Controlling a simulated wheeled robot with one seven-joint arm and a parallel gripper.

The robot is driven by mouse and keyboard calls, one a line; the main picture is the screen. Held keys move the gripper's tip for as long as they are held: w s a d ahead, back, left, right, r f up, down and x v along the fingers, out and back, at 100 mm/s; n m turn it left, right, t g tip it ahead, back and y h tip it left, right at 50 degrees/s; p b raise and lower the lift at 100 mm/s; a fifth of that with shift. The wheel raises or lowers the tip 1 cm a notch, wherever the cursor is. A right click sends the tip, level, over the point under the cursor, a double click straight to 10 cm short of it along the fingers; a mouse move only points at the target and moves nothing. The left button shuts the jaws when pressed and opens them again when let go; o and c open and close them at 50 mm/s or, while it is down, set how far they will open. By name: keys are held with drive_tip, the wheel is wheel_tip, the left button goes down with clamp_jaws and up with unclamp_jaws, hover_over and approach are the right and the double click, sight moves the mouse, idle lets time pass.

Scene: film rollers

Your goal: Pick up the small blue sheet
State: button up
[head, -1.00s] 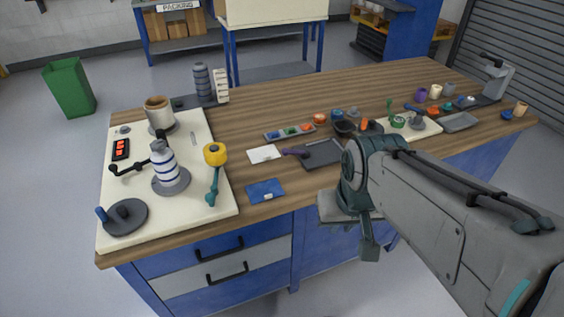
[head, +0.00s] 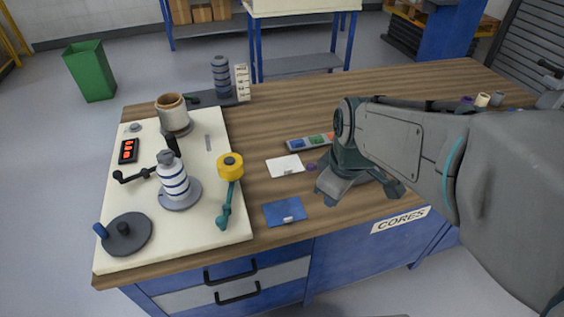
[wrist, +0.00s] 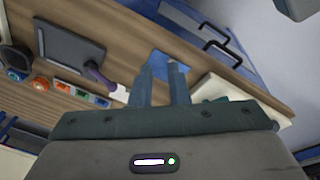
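The small blue sheet (head: 285,213) lies flat on the wooden bench near its front edge, right of the cream board.
A white sheet (head: 285,165) lies just behind the blue one. The cream board (head: 115,200) on the left holds a striped bottle (head: 172,178) and a yellow-topped teal tool (head: 230,168). A tray of coloured pieces (head: 305,143) is partly behind my arm.

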sight(290, 218)
drive_tip(key=w+a+f+n+g+y+b, duration=0.1)
drive_tip(key=w+a+f+n, duration=0.45)
drive_tip(key=n, duration=0.75)
drive_tip(key=f, duration=0.4)
drive_tip(key=w+a+f, duration=0.1)
drive_tip(key=f, duration=0.3)
drive_tip(key=a+f+b, duration=0.1)
drive_tip(key=f, duration=0.3)
drive_tip(key=shift+w+a+f, duration=0.2)
drive_tip(key=shift+w, duration=0.15)
clamp_jaws()
